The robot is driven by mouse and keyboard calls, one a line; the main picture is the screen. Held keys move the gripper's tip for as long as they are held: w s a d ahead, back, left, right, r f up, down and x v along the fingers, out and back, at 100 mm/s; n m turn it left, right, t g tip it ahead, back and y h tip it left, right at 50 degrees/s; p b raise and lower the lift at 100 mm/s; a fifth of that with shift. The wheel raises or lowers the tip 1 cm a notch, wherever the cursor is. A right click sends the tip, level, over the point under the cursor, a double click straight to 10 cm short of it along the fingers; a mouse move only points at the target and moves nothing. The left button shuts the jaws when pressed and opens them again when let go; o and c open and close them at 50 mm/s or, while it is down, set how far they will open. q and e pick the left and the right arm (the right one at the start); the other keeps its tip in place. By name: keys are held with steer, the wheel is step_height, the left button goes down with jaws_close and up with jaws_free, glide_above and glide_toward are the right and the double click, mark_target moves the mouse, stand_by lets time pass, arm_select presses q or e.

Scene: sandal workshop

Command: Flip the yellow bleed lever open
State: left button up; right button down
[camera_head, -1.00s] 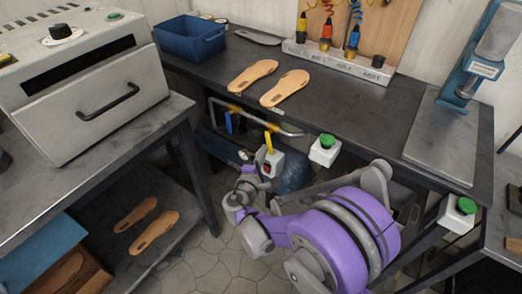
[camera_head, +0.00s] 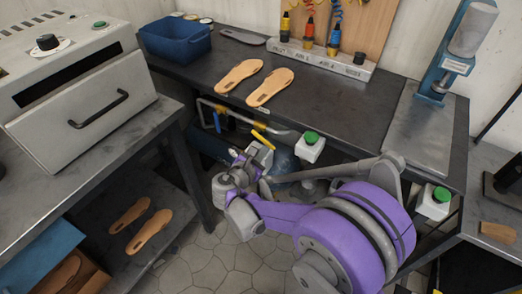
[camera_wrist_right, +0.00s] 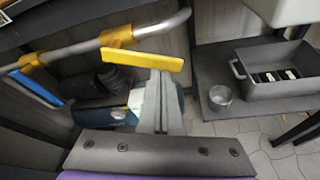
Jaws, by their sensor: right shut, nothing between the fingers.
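The yellow bleed lever (camera_head: 262,139) is below the workbench's front edge, by the pipe, and lies slanted in the head view. In the right wrist view the yellow lever (camera_wrist_right: 145,60) runs nearly level across the fingertips. My right gripper (camera_head: 262,152) is right at the lever, below it in the picture. In the right wrist view its fingers (camera_wrist_right: 160,80) are shut with nothing between them, their tips at the lever's underside; I cannot tell whether they touch. My left gripper is not in view.
A grey pipe (camera_wrist_right: 75,54) with yellow fittings and a blue lever (camera_wrist_right: 36,88) is beside the lever. A green-button box (camera_head: 310,146) hangs under the workbench (camera_head: 330,103) edge. A dark bin (camera_wrist_right: 270,65) and metal cup (camera_wrist_right: 220,96) sit on a low shelf.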

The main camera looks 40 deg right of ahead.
steer(key=shift+s+d+r+n+g+p, duration=0.15)
steer(key=shift+s+r+n+g+p, duration=0.15)
steer(key=shift+r+n+g, duration=0.55)
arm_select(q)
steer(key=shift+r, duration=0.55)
arm_select(e)
steer(key=shift+s+t, duration=0.1)
steer(key=shift+t, duration=0.15)
steer(key=shift+r, duration=0.15)
step_height(320, 180, down, 4)
steer(key=f+b, duration=0.1)
steer(key=b, duration=0.2)
arm_select(q)
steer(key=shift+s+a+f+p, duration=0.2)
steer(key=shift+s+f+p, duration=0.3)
steer(key=shift+p, duration=0.6)
arm_select(e)
steer(key=v, duration=1)
steer(key=shift+r, duration=0.4)
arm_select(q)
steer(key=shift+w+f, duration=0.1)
